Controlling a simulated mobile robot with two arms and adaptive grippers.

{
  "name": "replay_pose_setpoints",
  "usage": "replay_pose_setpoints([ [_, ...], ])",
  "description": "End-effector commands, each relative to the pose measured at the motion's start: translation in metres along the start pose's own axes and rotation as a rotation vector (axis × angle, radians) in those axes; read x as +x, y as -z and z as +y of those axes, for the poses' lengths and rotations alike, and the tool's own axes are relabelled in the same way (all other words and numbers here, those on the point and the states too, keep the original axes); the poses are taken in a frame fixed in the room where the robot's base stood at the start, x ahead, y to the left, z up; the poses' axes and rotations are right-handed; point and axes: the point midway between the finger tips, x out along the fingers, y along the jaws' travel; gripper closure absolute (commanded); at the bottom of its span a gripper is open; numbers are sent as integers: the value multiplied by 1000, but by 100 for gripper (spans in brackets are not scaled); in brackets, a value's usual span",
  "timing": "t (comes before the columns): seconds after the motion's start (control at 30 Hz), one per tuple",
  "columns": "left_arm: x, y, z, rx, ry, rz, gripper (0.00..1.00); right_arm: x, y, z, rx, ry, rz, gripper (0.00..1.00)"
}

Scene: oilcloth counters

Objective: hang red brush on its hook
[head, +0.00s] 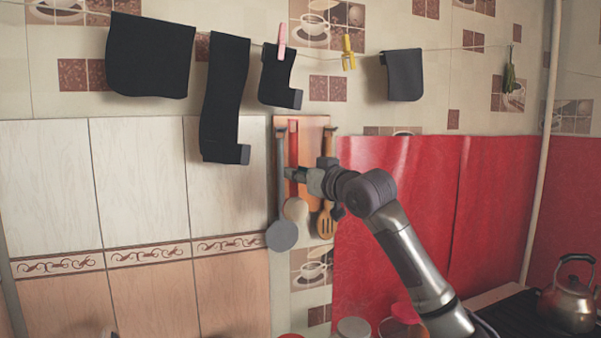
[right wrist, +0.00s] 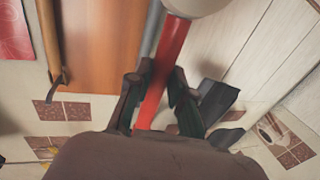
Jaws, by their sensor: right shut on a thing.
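The red brush (head: 293,150) is upright in front of a wooden board on the wall, its red handle up and its pale round head (head: 296,209) down. My right gripper (head: 294,174) is shut on the red handle, partway along it. In the right wrist view the red handle (right wrist: 173,50) runs between the two fingers of my right gripper (right wrist: 156,90). The handle's top is close to the top of the wooden board (head: 314,137). The hook itself is too small to make out, so I cannot tell whether the handle is on it. My left gripper is out of view.
A grey ladle (head: 281,233) hangs close left of the brush, and a wooden slotted spatula (head: 326,222) hangs on the right. Black cloths (head: 150,58) hang from a line above. A kettle (head: 569,303) stands at lower right. Jar lids (head: 354,327) show below.

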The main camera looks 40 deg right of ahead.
Motion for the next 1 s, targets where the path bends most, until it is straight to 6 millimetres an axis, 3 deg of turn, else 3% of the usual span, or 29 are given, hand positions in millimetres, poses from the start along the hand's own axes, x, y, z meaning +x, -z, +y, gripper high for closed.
replay_pose_setpoints([
  [1.0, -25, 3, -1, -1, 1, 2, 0, 57, -6, 16, 2, 0, 2, 100],
])
